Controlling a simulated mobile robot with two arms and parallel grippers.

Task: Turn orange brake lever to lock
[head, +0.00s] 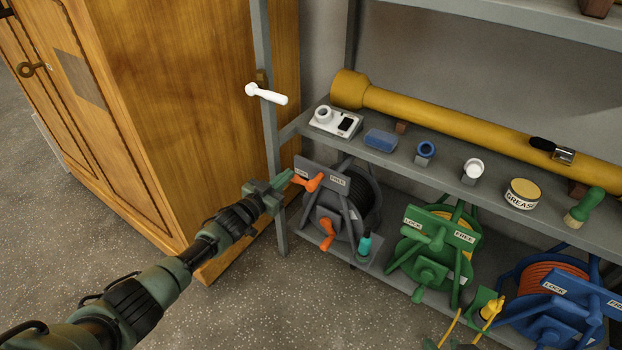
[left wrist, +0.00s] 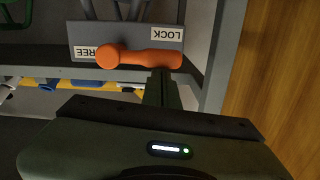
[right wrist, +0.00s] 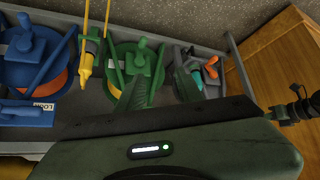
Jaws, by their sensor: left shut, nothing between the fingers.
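The orange brake lever (head: 310,182) is on the grey plate of the grey hose reel (head: 338,207), whose two ends are labelled LOCK and FREE. In the left wrist view the lever (left wrist: 140,58) lies along the plate, its narrower end toward LOCK and its round end by FREE, partly covering that word. My left gripper (head: 287,178) is shut and empty at the LOCK side of the lever. Its fingertips (left wrist: 161,78) appear right at the lever; I cannot tell if they touch. My right gripper (right wrist: 162,85) is open and empty, above the reels.
A green reel (head: 435,245) and a blue reel (head: 560,300) stand to the right. The grey shelf (head: 395,158) above holds small items and a yellow tube (head: 440,120). A wooden cabinet (head: 190,100) stands left, close to my left arm. An orange crank (head: 327,235) sits below the lever.

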